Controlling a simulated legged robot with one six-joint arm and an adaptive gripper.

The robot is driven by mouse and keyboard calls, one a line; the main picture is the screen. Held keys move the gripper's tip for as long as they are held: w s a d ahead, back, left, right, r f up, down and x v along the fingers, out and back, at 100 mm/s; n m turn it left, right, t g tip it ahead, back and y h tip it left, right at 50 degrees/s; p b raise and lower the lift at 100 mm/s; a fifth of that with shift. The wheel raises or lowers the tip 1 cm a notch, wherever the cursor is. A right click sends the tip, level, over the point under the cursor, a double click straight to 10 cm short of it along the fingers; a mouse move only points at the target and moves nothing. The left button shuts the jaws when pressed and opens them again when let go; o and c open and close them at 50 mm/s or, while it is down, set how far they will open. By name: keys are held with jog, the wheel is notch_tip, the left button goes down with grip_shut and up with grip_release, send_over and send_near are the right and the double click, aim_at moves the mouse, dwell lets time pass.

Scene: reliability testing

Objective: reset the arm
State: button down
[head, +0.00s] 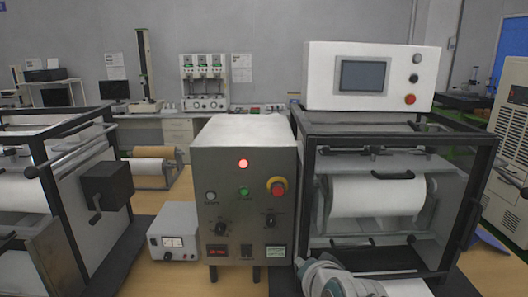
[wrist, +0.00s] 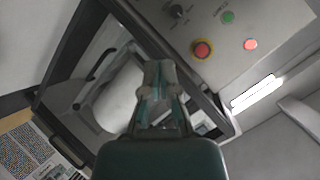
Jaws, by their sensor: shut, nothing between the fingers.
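My gripper (wrist: 160,68) points away from the wrist camera, its fingers together with nothing between them. In the wrist view it lies over the dark-framed machine, whose white roll (wrist: 112,103) shows to its left. My pale arm (head: 335,280) shows at the bottom of the head view, in front of the machine. The grey control box (head: 243,170) stands left of it, with a lit red lamp (head: 243,163), a green button (head: 243,191) and a red stop button on a yellow ring (head: 278,188). I cannot tell how far the fingers are from the machine.
The framed machine (head: 484,175) with a white screen unit (head: 318,78) on top stands right of the control box. A small meter box (head: 172,232) and another framed machine (head: 22,133) stand left. A bench with instruments (head: 204,84) runs along the back wall.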

jog(key=s+d+f+n+g+h, duration=0.1)
jog(key=s+d+f+n+g, duration=0.1)
jog(key=s, duration=0.6)
jog(key=s+d+f+n+g+h, duration=0.1)
jog(key=s+d+n+g, duration=0.3)
jog(key=s, duration=0.4)
jog(key=shift+d+f+n+h, duration=0.35)
jog(key=shift+d+n, duration=0.35)
jog(key=shift+d, duration=0.15)
jog(key=shift+w, duration=0.15)
